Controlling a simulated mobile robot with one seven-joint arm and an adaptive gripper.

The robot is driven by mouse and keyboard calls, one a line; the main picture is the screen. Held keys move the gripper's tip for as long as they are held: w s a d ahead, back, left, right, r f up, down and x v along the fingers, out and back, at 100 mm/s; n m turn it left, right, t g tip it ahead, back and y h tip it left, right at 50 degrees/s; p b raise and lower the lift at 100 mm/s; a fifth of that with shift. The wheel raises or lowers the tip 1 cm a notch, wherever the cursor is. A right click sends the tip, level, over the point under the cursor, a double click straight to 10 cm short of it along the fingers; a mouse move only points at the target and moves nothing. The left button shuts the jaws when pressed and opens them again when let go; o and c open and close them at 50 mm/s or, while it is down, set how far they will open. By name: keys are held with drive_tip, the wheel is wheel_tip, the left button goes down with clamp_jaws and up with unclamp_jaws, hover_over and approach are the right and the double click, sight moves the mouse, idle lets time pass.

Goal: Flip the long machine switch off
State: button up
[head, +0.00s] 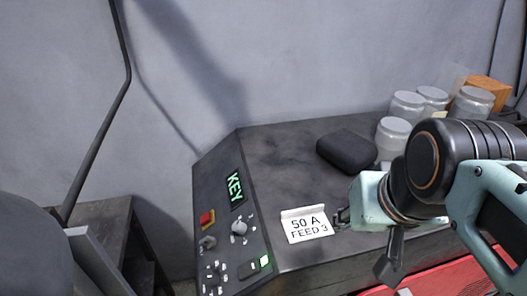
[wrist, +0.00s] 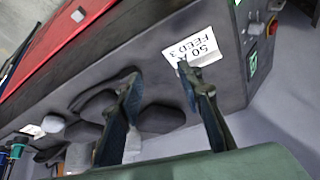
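The control panel (head: 226,245) is the dark sloped face at the left end of the machine. It carries a grey knob-like control (head: 239,227), a round dial (head: 208,243), several small pale switches (head: 216,274) and a dark rocker beside a lit green square (head: 265,261). I cannot tell for certain which is the long switch or its position. My gripper (head: 342,217) is to the right of the panel, over the machine top by the sign's right edge. In the wrist view my gripper (wrist: 157,80) has its fingers apart with nothing between them.
A white "50 A FEED 3" sign (head: 306,224) sits between the panel and my gripper. The panel has a red button (head: 207,218) and green "KEY" display (head: 236,189). A black rounded case (head: 347,150), several jars (head: 408,105) and an orange box (head: 487,91) stand farther back.

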drive_tip(key=shift+a+f+n, duration=0.1)
drive_tip(key=shift+a+n, duration=0.2)
drive_tip(key=shift+c, duration=1.2)
drive_tip(key=a+n+g+b, duration=0.1)
drive_tip(key=a+n, duration=0.2)
drive_tip(key=w+a+n+g+y+b, duration=0.1)
drive_tip(key=a+n+b, duration=0.1)
drive_tip(key=n, duration=0.1)
drive_tip(key=a+f+n+y+b, duration=0.1)
drive_tip(key=a+n, duration=0.2)
drive_tip(key=shift+w+a+g, duration=0.15)
drive_tip(key=shift+a+g, duration=0.15)
drive_tip(key=shift+g, duration=0.1)
clamp_jaws()
drive_tip(key=s+a+n+g+b, duration=0.1)
drive_tip(key=a+n+g+b, duration=0.2)
drive_tip(key=a+n, duration=0.8)
drive_tip(key=shift+s+f+n+g+y+b, duration=0.25)
drive_tip(key=shift+f+n+g+y+b, duration=0.15)
drive_tip(key=shift+b, duration=0.4)
